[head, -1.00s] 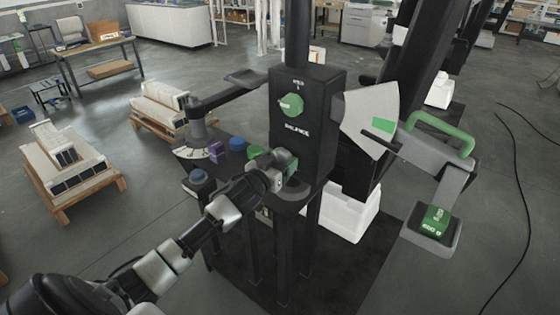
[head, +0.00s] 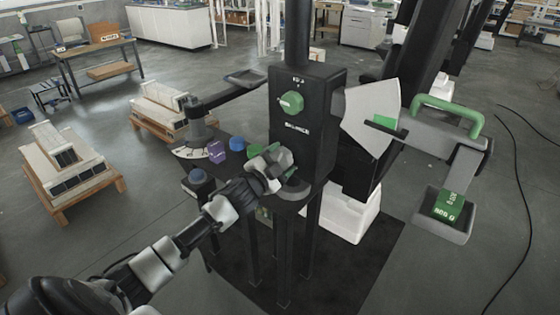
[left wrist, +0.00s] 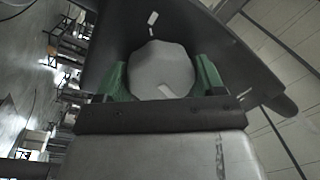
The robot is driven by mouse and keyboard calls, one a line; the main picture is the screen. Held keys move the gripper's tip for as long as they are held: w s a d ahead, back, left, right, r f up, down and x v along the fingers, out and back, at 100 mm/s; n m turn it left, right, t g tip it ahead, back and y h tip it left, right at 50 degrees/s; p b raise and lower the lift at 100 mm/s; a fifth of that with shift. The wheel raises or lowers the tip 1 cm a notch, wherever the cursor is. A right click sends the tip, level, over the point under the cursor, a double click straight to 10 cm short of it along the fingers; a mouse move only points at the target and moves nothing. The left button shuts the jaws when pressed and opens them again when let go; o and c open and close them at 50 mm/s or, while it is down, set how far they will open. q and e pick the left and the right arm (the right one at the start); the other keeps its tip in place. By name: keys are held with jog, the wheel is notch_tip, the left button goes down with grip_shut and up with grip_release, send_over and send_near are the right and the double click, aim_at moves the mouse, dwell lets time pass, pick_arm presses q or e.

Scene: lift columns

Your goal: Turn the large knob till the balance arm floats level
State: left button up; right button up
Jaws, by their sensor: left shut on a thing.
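The large knob (left wrist: 160,70) is pale grey and round in the left wrist view, with a light mark on its face. My left gripper (left wrist: 162,82) is shut on it, one green finger on each side. In the head view my left gripper (head: 275,166) is at the front of the black column box (head: 318,150), and hides most of the knob. The balance arm (head: 430,134) is grey with a green handle, and slopes slightly down to the right in the picture. Its dark pointer lies at the green band (head: 383,121) of the white scale plate (head: 362,105). My right gripper is not in view.
A tray with a green weight (head: 448,206) hangs from the balance arm. A small green knob (head: 291,103) sits higher on the box. Blue (head: 237,144) and purple (head: 217,152) pieces stand on the dark shelf to the left.

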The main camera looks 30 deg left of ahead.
pick_arm(q)
jog(key=shift+m, duration=0.9)
jog(key=shift+r, duration=0.1)
jog(key=o, duration=0.9)
jog(key=shift+s+a+f+b, duration=0.15)
jog(key=shift+s+b, duration=0.3)
jog(key=shift+s, duration=1.35)
jog(key=shift+s+a+f+b, duration=0.15)
jog(key=shift+s+b, duration=0.35)
jog(key=shift+s, duration=1.3)
jog(key=shift+s+f+b, duration=0.15)
jog(key=shift+s+b, duration=0.3)
jog(key=shift+s, duration=1.35)
